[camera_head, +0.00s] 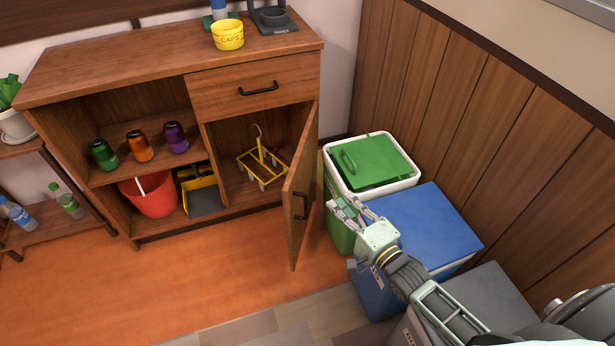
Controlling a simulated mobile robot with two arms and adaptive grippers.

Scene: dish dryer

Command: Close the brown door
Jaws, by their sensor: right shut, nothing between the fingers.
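The brown door (297,188) of the wooden cabinet (130,75) stands open, swung out toward me from its right side, with a black handle (301,205) on its face. Inside the open compartment is a yellow rack (262,163) with a hook. My right gripper (347,212) is to the right of the door, apart from it, above the edge of the bins. It is shut and empty. My left gripper is not in view.
Green (372,162), blue (425,228) and grey (478,308) bins stand along the right wall, close under my right arm. The drawer (255,88) above the door is shut. The orange floor (220,270) in front of the cabinet is clear.

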